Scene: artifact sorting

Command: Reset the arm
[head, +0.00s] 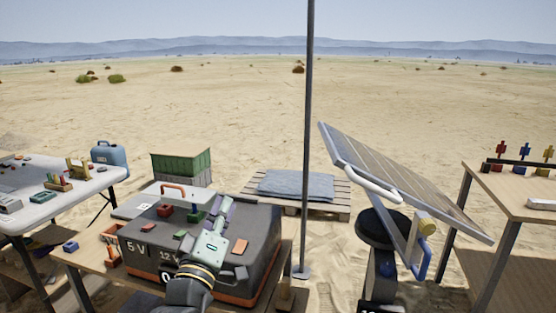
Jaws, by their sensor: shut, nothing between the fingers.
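My arm comes up from the bottom of the head view, left of centre. My gripper (226,203) is at its end, with its fingers pointing away from me. It is shut and holds nothing that I can see. It is over the dark power box (258,222) that bears the labels 5 V and 12. My arm hides part of the box's front and top. I cannot tell how high the gripper is above the box.
A white table (75,195) is left, a wooden table (510,190) right. Open sand lies beyond.

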